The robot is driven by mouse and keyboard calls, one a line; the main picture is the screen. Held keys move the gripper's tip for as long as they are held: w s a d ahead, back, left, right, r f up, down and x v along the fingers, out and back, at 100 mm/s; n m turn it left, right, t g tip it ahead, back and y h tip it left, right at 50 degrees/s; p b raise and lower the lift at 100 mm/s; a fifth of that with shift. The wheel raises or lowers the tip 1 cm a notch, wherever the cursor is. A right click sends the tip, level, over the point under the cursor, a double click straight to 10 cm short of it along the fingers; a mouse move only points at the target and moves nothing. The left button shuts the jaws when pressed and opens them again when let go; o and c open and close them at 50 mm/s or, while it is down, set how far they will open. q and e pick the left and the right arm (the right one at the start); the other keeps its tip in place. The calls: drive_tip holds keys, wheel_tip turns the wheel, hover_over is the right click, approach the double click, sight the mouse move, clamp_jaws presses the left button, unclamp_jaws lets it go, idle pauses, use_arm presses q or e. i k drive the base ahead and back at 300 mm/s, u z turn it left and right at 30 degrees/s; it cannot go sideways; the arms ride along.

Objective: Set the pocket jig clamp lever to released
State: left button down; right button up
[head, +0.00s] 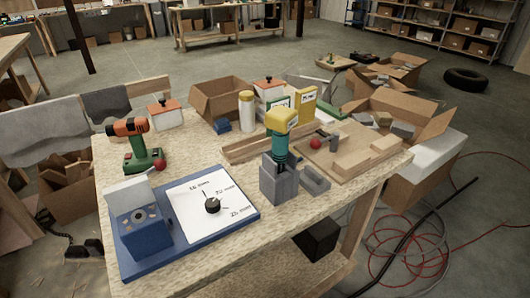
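A blue jig (142,232) stands at the front left of the table, on a blue base plate that has a white panel (195,225) beside it. The panel carries a black knob (212,205) and thickness marks in mm. A red ball (160,165) shows behind the jig, in front of the green drill base; I cannot tell what it is attached to. A second red ball (315,143) sits on the wooden board at the right, by a dark metal clamp-like part. I cannot tell which ball belongs to the pocket jig's lever, nor its position. Neither gripper is in view.
An orange and green drill (137,143) stands behind the jig. A yellow and teal tool (279,137) stands in a grey holder (281,184) at the table's middle. Wood pieces lie on a board (333,169) at right. Boxes and a red hose (400,262) lie on the floor.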

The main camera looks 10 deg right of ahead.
sight(160, 165)
drive_tip(key=u, duration=1.9)
drive_tip(key=k, duration=1.3)
drive_tip(key=z, duration=1.8)
drive_tip(key=i, duration=0.5)
drive_tip(key=z, duration=0.05)
